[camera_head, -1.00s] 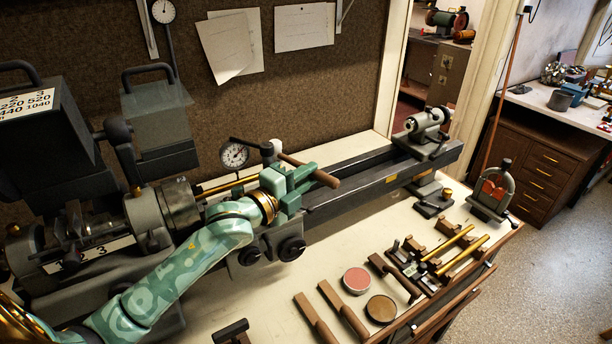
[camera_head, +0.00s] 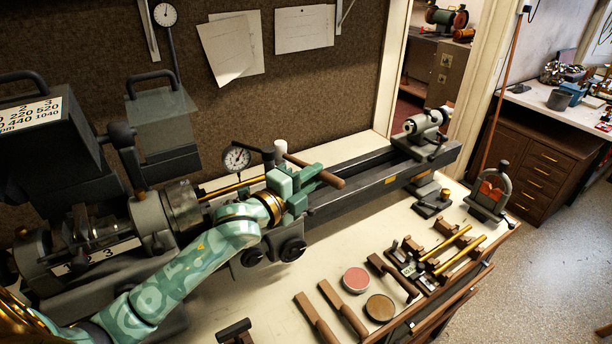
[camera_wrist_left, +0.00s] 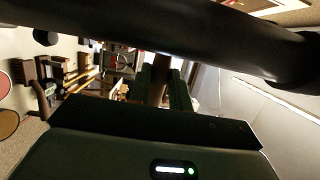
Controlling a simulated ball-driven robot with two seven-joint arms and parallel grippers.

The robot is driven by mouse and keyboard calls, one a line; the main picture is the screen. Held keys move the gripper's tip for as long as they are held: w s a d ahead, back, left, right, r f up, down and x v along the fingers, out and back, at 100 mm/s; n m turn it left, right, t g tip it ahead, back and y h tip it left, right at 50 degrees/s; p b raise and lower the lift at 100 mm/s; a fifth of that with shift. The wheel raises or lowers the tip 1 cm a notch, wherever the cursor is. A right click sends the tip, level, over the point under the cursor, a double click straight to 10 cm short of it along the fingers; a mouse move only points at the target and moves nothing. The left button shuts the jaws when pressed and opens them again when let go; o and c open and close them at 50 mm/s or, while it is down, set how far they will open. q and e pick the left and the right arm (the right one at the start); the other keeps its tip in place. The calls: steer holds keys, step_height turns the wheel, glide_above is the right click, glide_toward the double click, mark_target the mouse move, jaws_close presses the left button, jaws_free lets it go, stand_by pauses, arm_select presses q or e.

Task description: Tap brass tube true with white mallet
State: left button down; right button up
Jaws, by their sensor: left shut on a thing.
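My left gripper (camera_head: 291,184) is shut on the brown handle (camera_head: 325,176) of the mallet, above the lathe. The mallet's white head (camera_head: 281,150) points up at the back, beyond the gripper. In the left wrist view the brown handle (camera_wrist_left: 160,88) shows between the fingers. My right gripper is not in view.
A dial gauge (camera_head: 237,158) stands right behind the tube. The lathe bed (camera_head: 365,185) runs right to the tailstock (camera_head: 427,125). Wooden-handled tools, a pink tin (camera_head: 356,280), a brown tin (camera_head: 380,308) and brass rods (camera_head: 458,254) lie on the bench front.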

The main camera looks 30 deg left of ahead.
arm_select(q)
steer(key=d+r+p, duration=0.1)
steer(key=w+d+r+p, duration=0.1)
steer(key=d, duration=0.1)
steer(key=d+r+p, duration=0.1)
steer(key=d, duration=0.1)
steer(key=shift+w+d+r+p, duration=0.1)
steer(key=shift+w+r+p, duration=0.05)
steer(key=shift+r+p, duration=0.15)
steer(key=shift+w+d, duration=0.1)
steer(key=shift+d, duration=0.25)
stand_by(1.0)
steer(key=s+a+p, duration=0.2)
steer(key=a+p, duration=0.2)
steer(key=a, duration=0.3)
step_height(320, 180, down, 4)
steer(key=b, duration=0.4)
steer(key=shift+w+b, duration=0.1)
steer(key=shift+b, duration=0.25)
steer(key=shift+f, duration=0.2)
